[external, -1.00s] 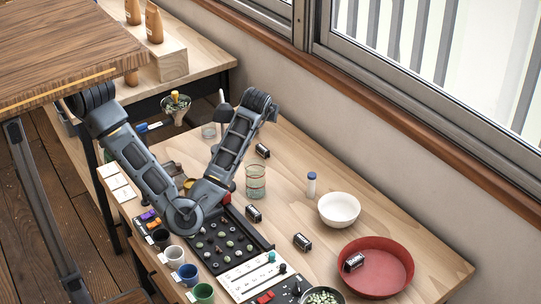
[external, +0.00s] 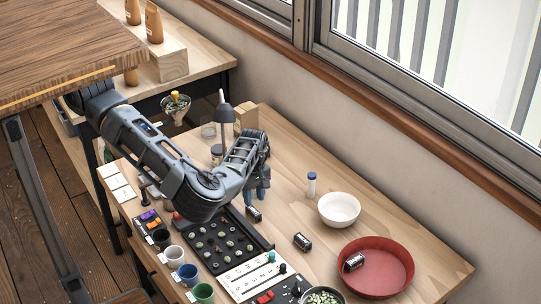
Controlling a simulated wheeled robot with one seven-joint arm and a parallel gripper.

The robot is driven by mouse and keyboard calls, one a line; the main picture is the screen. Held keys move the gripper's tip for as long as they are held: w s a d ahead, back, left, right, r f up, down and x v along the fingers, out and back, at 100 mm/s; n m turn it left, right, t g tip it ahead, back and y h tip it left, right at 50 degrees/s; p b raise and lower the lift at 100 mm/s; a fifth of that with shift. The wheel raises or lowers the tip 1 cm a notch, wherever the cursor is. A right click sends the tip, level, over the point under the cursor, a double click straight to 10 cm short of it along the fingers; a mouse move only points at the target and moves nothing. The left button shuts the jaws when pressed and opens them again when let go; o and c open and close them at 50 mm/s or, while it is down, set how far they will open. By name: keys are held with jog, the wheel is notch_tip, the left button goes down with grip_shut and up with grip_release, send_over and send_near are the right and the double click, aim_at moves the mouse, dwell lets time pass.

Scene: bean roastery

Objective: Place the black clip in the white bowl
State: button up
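The white bowl (external: 339,209) stands upright on the wooden table, right of the middle, and looks empty. Small black clips with pale markings are in view: one (external: 254,215) lies beside the black sorting tray, one (external: 302,242) lies on open table below and left of the bowl, and one (external: 353,262) lies inside the red bowl (external: 378,287). My gripper (external: 257,198) points down just above the clip beside the tray. Its fingers are small and partly hidden, so I cannot tell their opening or any contact.
The black tray (external: 259,254) of beans, a white control panel (external: 252,276) and coloured cups (external: 188,275) crowd the near side. The table between my gripper and the white bowl is mostly clear.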

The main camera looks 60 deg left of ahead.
aim_at(253, 210)
jog(key=shift+a+f+p, duration=0.15)
jog(key=shift+f+p, duration=0.05)
jog(key=shift+f, duration=1.2)
jog(key=shift+a+f+p, duration=0.1)
jog(key=shift+f+p, duration=0.05)
jog(key=shift+f, duration=1.2)
jog(key=shift+c, duration=0.4)
grip_shut()
